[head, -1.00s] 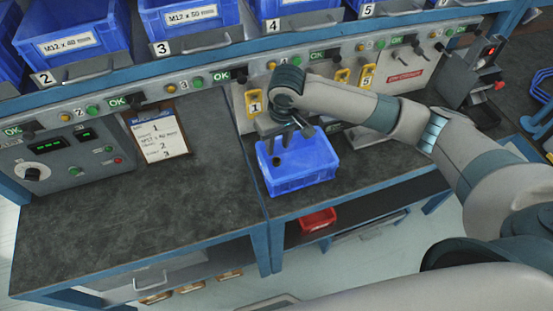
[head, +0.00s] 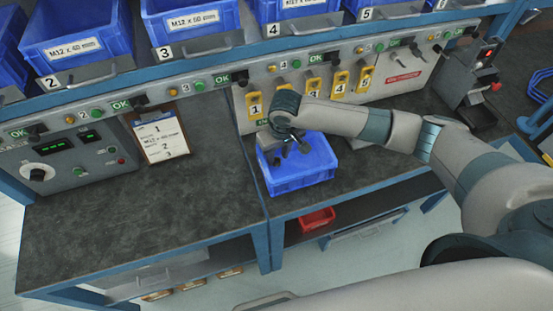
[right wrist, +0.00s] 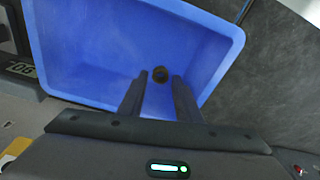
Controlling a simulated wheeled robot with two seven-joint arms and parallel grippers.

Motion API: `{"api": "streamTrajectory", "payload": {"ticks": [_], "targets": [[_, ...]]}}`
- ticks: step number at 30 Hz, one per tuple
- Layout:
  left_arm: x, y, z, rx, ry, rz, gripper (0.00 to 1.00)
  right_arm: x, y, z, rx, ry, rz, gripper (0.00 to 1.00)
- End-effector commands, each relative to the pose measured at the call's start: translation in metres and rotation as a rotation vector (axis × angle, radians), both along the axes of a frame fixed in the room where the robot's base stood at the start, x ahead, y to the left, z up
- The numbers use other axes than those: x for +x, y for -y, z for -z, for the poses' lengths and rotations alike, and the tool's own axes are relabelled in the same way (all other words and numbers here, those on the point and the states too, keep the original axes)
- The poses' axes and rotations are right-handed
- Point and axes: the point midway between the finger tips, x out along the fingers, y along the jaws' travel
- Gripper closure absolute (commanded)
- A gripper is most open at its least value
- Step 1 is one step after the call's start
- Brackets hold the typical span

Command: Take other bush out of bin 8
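A blue bin (head: 300,183) stands on the right part of the bench; I see no number on it. It also fills much of the right wrist view (right wrist: 80,45). A small dark round bush (right wrist: 160,74) lies on the bin floor there, and nothing else shows in the bin. My right gripper (head: 293,150) points down into the bin. In the right wrist view its two fingers (right wrist: 160,92) are apart, with the bush in line with the gap, just beyond the tips; I cannot tell the exact height. My left gripper is not in view.
Several blue bins with M12 labels (head: 195,20) stand on the shelf above. A panel with yellow numbered tags (head: 255,105) is close behind the bin. A red tray (head: 317,219) is below the bench front edge. The bench left of the bin (head: 150,205) is clear.

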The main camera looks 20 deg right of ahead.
Motion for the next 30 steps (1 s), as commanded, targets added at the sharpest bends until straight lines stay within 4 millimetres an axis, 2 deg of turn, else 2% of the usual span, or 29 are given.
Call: {"api": "streamTrajectory", "payload": {"ticks": [6, 20, 24, 30], "targets": [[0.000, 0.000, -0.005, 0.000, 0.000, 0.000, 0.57, 0.002, -0.001, 0.018, 0.000, -0.001, -0.001, 0.69], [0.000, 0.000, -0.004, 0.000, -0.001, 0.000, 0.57, 0.003, -0.001, 0.019, 0.001, 0.001, -0.001, 0.69], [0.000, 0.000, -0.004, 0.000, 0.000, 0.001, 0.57, 0.003, -0.001, 0.018, 0.001, 0.001, -0.001, 1.00], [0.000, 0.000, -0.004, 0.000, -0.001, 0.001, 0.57, 0.003, -0.001, 0.018, 0.001, 0.001, -0.001, 1.00]]}}
